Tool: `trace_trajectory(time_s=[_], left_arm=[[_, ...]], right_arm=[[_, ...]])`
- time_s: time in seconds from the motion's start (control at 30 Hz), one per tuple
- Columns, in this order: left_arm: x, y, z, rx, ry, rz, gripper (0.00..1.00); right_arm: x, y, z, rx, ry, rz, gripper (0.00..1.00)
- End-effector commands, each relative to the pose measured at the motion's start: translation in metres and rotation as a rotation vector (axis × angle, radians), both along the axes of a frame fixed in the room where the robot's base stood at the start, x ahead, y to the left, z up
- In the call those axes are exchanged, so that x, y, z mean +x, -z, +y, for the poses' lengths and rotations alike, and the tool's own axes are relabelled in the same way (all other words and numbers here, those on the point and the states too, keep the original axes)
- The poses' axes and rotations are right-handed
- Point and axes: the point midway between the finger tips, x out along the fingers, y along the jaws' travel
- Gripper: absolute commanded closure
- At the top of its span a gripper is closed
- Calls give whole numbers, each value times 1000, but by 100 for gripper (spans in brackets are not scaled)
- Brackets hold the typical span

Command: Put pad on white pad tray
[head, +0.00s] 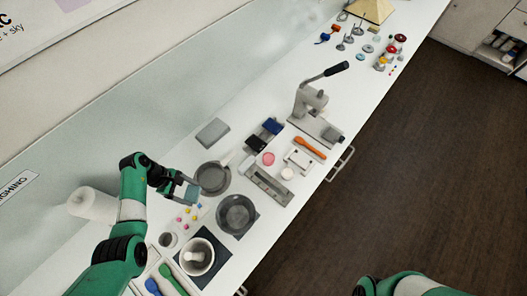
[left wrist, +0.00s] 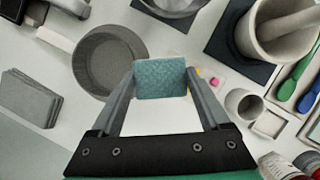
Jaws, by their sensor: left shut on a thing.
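A teal, rough-faced pad (left wrist: 161,79) is held between the two fingertips of my left gripper (left wrist: 162,88). In the head view the pad (head: 191,195) is at the end of my left gripper (head: 178,190), over the counter beside the grey pan. I cannot tell for sure which thing is the white pad tray. A small white tray-like piece (head: 298,160) with dark spots lies farther along the counter. My right gripper is not seen; only part of my right arm shows at the bottom.
A grey round pan (head: 213,178) stands near the pad, with a dark bowl (head: 236,214) and a white mortar (head: 197,256) nearer. A grey slab stack (head: 212,132) lies by the wall. A lever press (head: 310,105) stands beyond. Small coloured pieces lie below the gripper.

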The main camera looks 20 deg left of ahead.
Motion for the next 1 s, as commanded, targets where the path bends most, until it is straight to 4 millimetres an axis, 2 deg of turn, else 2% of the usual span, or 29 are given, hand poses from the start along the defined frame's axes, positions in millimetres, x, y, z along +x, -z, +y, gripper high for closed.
trace_trajectory(time_s=[0.3, 0.37, 0.8, 1.0], left_arm=[[0, -71, 0, 0, 0, 0, 81], [0, -78, 0, 0, 0, 0, 81], [0, -75, 0, 0, -2, 0, 81], [-2, -75, -1, 0, -79, -1, 81]], right_arm=[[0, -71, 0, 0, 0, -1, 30], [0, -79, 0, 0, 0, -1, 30], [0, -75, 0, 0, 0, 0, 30], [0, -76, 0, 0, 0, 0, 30]])
